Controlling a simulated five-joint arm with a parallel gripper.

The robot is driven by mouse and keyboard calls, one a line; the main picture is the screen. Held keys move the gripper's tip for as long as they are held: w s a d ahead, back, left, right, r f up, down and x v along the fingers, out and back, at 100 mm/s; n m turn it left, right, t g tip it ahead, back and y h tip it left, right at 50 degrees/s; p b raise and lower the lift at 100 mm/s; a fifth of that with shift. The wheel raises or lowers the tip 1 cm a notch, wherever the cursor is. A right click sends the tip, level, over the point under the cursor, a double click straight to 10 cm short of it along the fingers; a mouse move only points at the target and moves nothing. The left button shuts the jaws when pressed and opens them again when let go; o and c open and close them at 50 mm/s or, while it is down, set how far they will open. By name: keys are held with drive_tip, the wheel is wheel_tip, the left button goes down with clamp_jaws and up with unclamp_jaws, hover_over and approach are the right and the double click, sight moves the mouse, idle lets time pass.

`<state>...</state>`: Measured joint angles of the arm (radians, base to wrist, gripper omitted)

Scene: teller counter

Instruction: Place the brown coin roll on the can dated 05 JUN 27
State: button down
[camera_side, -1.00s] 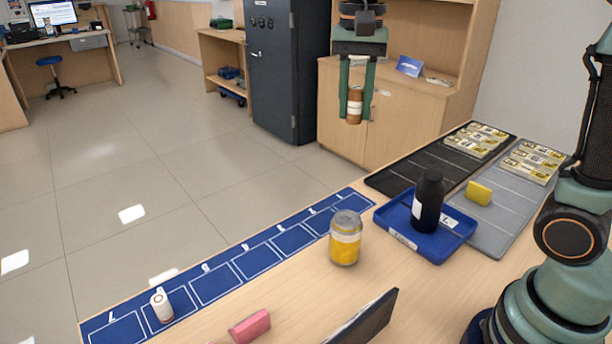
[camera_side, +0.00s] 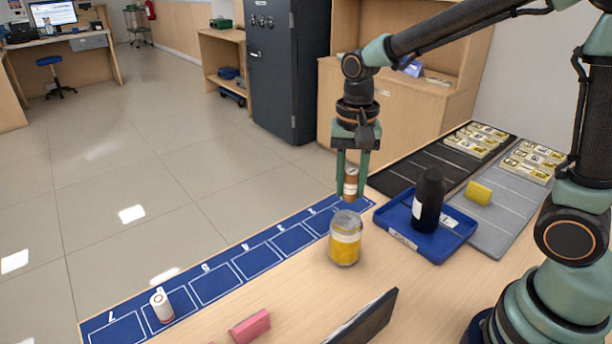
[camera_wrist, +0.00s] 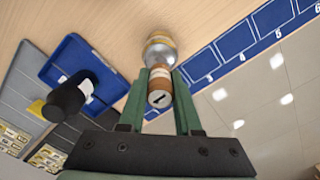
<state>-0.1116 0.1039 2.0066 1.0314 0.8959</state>
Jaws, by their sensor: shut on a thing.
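My gripper (camera_side: 351,192) is shut on the brown coin roll (camera_side: 350,186), which is upright with a white band. The roll also shows between my fingers in the wrist view (camera_wrist: 160,90). A yellow can with a silver top (camera_side: 345,240) stands on the counter, and it also shows in the wrist view (camera_wrist: 160,48). In the side view the roll is just above the can's top edge in the picture. I cannot tell whether it is over the can or behind it. No date is readable on the can.
A blue tray (camera_side: 453,247) holding a black bottle (camera_side: 428,200) stands right of the can. A blue numbered strip (camera_side: 215,289) runs along the counter edge, with a white roll (camera_side: 162,307) on it. A pink block (camera_side: 250,326) and a dark panel (camera_side: 365,322) are in front.

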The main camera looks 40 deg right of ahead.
sight(352, 172)
drive_tip(key=shift+f, duration=2.3)
drive_tip(key=c, duration=0.6)
unclamp_jaws()
drive_tip(key=shift+f, duration=0.15)
wheel_tip(352, 172, up, 12)
drive_tip(key=shift+r, duration=0.15)
drive_tip(key=shift+s+d+r, duration=0.1)
drive_tip(key=shift+s+r, duration=0.1)
drive_tip(key=s+d+n+t, duration=0.3)
drive_tip(key=s+n+t, duration=0.2)
drive_tip(key=s+n, duration=0.2)
drive_tip(key=shift+d+n+t, duration=0.3)
drive_tip(key=shift+d+n, duration=0.1)
drive_tip(key=shift+n, duration=0.6)
